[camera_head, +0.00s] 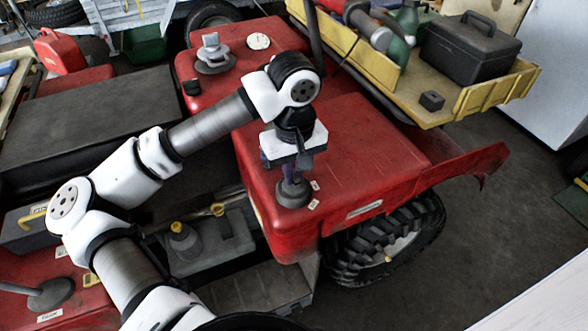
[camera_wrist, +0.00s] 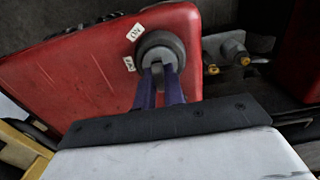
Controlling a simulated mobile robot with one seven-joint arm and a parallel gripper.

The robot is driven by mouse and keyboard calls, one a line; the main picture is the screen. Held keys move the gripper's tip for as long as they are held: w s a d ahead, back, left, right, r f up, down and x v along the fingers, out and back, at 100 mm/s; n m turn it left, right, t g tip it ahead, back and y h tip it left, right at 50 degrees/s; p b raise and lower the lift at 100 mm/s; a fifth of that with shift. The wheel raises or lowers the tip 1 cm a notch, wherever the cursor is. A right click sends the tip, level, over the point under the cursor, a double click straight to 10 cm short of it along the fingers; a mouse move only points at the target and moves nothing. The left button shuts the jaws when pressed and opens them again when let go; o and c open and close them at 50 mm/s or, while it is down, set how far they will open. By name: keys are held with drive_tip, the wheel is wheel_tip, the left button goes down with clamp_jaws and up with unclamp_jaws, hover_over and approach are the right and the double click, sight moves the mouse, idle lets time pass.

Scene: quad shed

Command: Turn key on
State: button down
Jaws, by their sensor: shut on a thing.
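The key is a small grey tab (camera_wrist: 157,72) standing on a round dark switch base. The base (camera_head: 293,195) sits on the near corner of the red fender (camera_head: 335,165); in the wrist view it is the grey ring (camera_wrist: 160,45). My gripper (camera_head: 293,176) points down over the base. In the wrist view my gripper (camera_wrist: 158,78) has its two bluish fingers closed on either side of the key. Two small white labels (camera_wrist: 136,31) lie beside the base; their lettering is too small to read surely. The key's exact turn angle is hard to tell.
A second round base with a raised grey tab (camera_head: 213,55) sits on the red panel at the back. A yellow trailer (camera_head: 450,100) with a black toolbox (camera_head: 470,48) stands at the back right. A large tyre (camera_head: 385,240) is below the fender. Open floor lies to the right.

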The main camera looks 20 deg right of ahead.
drive_tip(key=shift+f+m+b, duration=0.15)
drive_tip(key=shift+m+b, duration=0.15)
drive_tip(key=shift+b, duration=0.15)
drive_tip(key=shift+m+b, duration=1.45)
drive_tip(key=shift+m, duration=0.15)
drive_tip(key=shift+m+b, duration=0.35)
drive_tip(key=shift+m, duration=0.15)
drive_tip(key=shift+m+b, duration=0.9)
drive_tip(key=shift+m, duration=0.1)
drive_tip(key=shift+m+b, duration=0.8)
drive_tip(key=shift+m, duration=0.6)
